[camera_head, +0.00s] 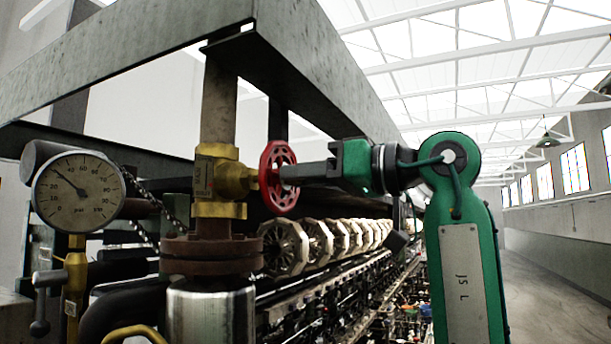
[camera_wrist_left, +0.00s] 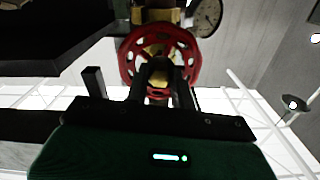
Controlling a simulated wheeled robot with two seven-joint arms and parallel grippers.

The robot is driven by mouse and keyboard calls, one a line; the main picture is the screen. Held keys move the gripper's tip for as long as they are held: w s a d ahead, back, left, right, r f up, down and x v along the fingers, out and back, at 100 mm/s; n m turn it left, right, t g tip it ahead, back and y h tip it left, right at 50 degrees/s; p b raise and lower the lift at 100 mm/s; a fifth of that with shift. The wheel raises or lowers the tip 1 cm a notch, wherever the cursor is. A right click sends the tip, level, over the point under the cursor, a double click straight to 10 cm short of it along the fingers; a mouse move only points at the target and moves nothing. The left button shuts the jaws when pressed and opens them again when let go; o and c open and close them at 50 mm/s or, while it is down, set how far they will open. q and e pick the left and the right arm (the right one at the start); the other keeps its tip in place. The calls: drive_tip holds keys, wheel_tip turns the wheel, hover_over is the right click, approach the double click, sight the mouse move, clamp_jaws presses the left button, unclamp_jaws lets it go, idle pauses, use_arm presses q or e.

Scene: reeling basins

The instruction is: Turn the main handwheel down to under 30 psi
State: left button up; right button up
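The main handwheel (camera_head: 277,178) is a red spoked wheel on a brass valve (camera_head: 222,180) on an upright pipe. My left gripper (camera_head: 292,174) reaches it from the right. In the left wrist view, the handwheel (camera_wrist_left: 126,58) is straight ahead and its hub shows between my two spread fingers (camera_wrist_left: 160,90). The fingertips are at the wheel face; whether they touch it is hard to tell. The round gauge (camera_head: 78,205) at left reads in psi. Its needle points to the upper left, roughly between 30 and 40. The gauge also shows in the wrist view (camera_wrist_left: 207,17), unreadable. My right gripper is not seen.
A grey steel beam (camera_head: 320,75) runs over the valve. A rusty flange (camera_head: 210,255) and a shiny cylinder (camera_head: 210,310) are below it. A small lever valve (camera_head: 75,280) sits under the gauge. Rows of reels (camera_head: 320,242) stretch behind. The aisle (camera_head: 550,280) at right is open.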

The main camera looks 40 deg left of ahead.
use_arm(q)
drive_tip(key=shift+c, duration=0.6)
drive_tip(key=m, duration=0.2)
drive_tip(key=shift+r+m, duration=0.1)
drive_tip(key=shift+m, duration=0.3)
drive_tip(key=m, duration=0.4)
drive_tip(key=o, duration=0.8)
drive_tip(key=shift+o, duration=0.2)
drive_tip(key=shift+d, duration=0.1)
